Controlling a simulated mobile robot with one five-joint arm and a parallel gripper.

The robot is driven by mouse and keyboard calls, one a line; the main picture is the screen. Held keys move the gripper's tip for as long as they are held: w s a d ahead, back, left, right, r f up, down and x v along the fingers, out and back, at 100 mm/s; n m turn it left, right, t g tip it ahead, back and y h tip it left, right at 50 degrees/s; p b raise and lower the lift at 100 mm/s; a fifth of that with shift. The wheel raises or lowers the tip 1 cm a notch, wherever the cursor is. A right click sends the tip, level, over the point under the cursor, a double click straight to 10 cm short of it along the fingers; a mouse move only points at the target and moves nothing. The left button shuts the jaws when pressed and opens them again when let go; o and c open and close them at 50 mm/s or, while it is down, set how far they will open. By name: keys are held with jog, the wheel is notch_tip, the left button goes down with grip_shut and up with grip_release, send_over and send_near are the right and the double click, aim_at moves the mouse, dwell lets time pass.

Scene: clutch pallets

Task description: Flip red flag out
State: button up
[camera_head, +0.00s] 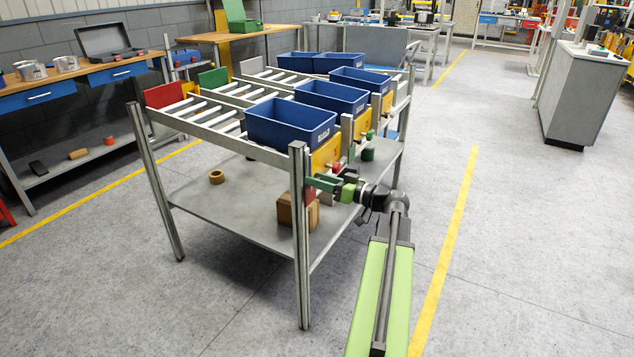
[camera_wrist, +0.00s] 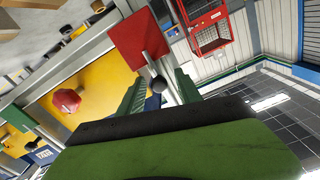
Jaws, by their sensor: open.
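The red flag is a square plate (camera_wrist: 137,42) on a light rod ending in a dark ball knob (camera_wrist: 158,84) in the wrist view. In the head view, a small red part (camera_head: 309,196) shows at the rack's near corner post, beside my gripper (camera_head: 327,184). My gripper is open. In the wrist view its green fingers (camera_wrist: 158,92) lie on either side of the rod and knob, with the knob between them. I cannot tell whether either finger touches it. Part of the flag is hidden by my fingers in the head view.
The roller rack (camera_head: 250,155) holds several blue bins (camera_head: 290,125) behind yellow panels (camera_head: 326,154). A red knob (camera_wrist: 66,100) sits close by on a yellow panel. Red (camera_head: 164,95) and green (camera_head: 213,78) plates stand at the far end. Floor right of the rack is clear.

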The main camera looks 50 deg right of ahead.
grip_shut()
dwell(1.3)
